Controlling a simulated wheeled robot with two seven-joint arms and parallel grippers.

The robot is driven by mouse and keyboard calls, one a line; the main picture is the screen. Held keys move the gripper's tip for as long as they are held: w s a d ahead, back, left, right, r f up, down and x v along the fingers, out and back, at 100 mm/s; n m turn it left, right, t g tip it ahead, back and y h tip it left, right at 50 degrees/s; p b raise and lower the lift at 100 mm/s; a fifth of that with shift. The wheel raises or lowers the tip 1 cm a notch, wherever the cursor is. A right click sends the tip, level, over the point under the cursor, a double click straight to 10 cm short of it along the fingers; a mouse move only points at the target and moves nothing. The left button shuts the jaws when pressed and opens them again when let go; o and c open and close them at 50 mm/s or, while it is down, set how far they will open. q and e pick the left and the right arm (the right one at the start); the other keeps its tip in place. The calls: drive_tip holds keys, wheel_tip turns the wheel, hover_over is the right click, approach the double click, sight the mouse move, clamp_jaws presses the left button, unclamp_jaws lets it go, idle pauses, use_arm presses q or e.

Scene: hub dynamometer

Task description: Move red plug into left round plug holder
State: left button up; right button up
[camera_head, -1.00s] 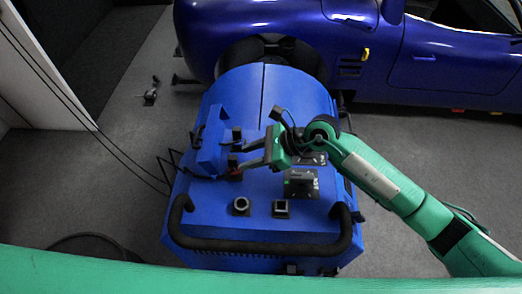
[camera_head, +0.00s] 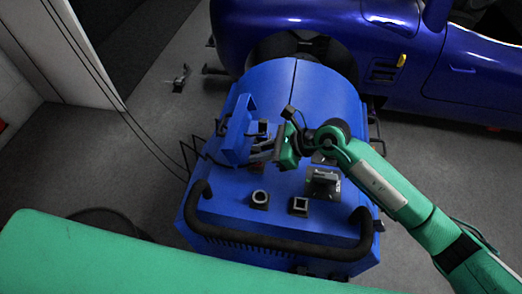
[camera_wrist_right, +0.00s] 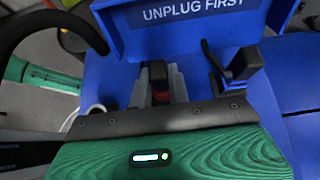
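The red plug (camera_wrist_right: 161,97) with a black top shows between the fingers of my right gripper (camera_wrist_right: 159,85) in the right wrist view. The fingers lie close along both its sides with hardly any gap. In the head view, my right gripper (camera_head: 257,154) is above the blue machine's top, beside the upright blue panel, and hides the red plug. The left round plug holder (camera_head: 260,198) is a dark block with a pale ring, nearer the front edge. Its opening looks empty. My left gripper is out of view.
A holder with a square opening (camera_head: 299,206) stands right of the round one. A black handle bar (camera_head: 285,244) runs along the front. The blue panel (camera_wrist_right: 195,22) reads "UNPLUG FIRST". Another black plug (camera_wrist_right: 245,65) stands close to the right finger. A blue car (camera_head: 450,60) is behind.

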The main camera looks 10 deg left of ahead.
clamp_jaws()
drive_tip(key=shift+r, duration=0.2)
drive_tip(key=shift+r+p, duration=1.15)
drive_tip(key=shift+r, duration=0.75)
drive_tip(key=s+d+p, duration=0.2)
drive_tip(key=s+d, duration=0.1)
drive_tip(key=s, duration=0.7)
drive_tip(key=shift+s, duration=0.1)
idle(0.4)
drive_tip(key=shift+f+b, duration=0.3)
drive_tip(key=shift+f, duration=0.15)
drive_tip(key=shift+f, duration=0.2)
idle(0.3)
drive_tip(key=shift+f+b, duration=1.35)
drive_tip(key=shift+b, duration=0.05)
